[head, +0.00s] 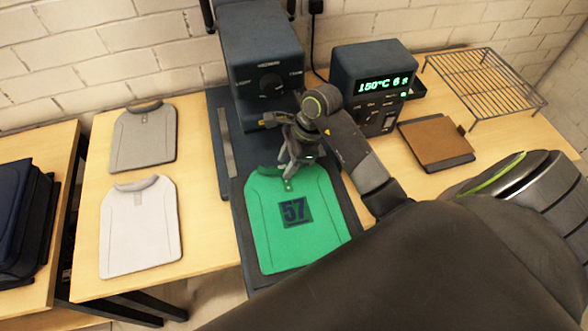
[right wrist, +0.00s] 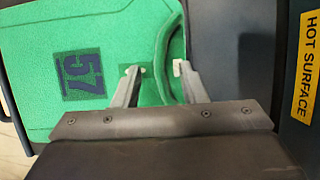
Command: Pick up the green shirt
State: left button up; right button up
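The green shirt (head: 292,243) lies flat on the dark heat press's lower plate (head: 245,215), with a dark square print reading 57 on it. Its collar end is toward the press head. My right gripper (head: 288,178) is over the collar end. In the right wrist view, the fingers of the gripper (right wrist: 154,70) are apart, on either side of part of the shirt (right wrist: 110,28) near the collar edge. Whether the tips touch the cloth is hard to tell. My left gripper is not in view.
The press head (head: 258,50) stands behind the shirt, and a HOT SURFACE label (right wrist: 308,65) is close to my right gripper. A grey shirt (head: 143,138) and a white shirt (head: 140,228) lie left. A control box (head: 365,65), brown pad (head: 435,142) and wire rack (head: 485,82) are right.

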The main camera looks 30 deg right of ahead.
jog(key=shift+x, duration=1)
grip_shut()
jog(key=shift+r, duration=0.15)
